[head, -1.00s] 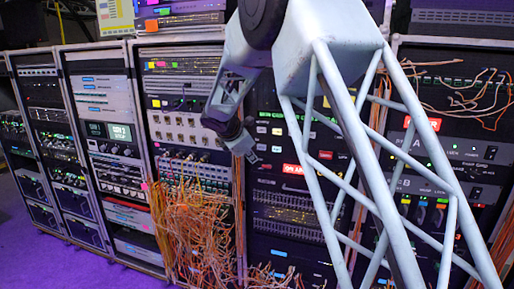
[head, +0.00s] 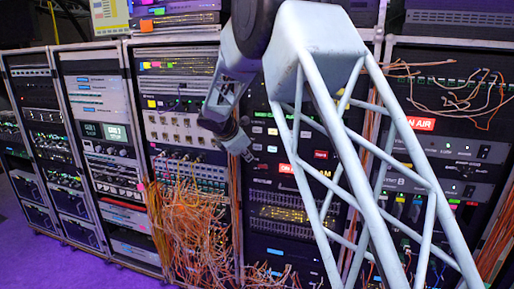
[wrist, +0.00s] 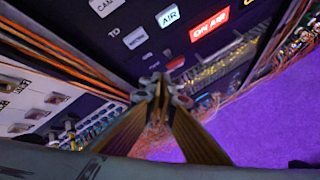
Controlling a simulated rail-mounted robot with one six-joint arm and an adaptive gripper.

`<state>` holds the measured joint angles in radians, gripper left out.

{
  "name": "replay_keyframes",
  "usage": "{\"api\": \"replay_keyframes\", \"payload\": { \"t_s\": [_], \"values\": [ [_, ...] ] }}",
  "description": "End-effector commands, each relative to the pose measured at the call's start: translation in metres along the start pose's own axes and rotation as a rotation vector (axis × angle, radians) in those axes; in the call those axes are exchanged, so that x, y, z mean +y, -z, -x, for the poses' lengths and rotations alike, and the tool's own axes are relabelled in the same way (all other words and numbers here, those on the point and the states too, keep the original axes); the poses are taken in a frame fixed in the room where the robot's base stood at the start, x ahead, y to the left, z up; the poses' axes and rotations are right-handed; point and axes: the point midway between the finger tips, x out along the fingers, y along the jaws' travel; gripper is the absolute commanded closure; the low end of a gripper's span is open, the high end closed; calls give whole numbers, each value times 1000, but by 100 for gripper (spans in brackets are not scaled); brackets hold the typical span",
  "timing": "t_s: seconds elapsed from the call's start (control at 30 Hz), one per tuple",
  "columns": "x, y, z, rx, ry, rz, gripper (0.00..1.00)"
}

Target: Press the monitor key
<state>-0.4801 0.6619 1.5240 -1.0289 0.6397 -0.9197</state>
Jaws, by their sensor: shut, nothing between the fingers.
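My gripper (head: 248,154) hangs in front of the key panel (head: 262,143) of the middle-right rack, its slim fingers together. In the wrist view the closed fingertips (wrist: 158,86) point at the dark panel's lower part, with nothing held. White lit keys sit above them, including one marked AIR (wrist: 168,16) and another with an unclear label (wrist: 135,38). A red ON AIR sign (wrist: 209,25) is up to the right. A small red spot (wrist: 175,63) shows beside the tips. I cannot tell which key is the monitor key, or whether the fingertips touch the panel.
Tangled orange cables (head: 190,230) spill from the patch rack to the left. More orange cables run along the panel's edge (wrist: 75,55). A rack of switches (wrist: 40,100) is at left in the wrist view. Purple floor (wrist: 270,125) is open at right.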

Motion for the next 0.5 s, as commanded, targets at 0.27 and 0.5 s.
{"api": "replay_keyframes", "payload": {
  "t_s": [0.27, 0.5],
  "values": [
    [14, -14, -16, 0, 0, -2, 100],
    [24, -25, -31, 0, -1, -1, 100]
  ]
}}
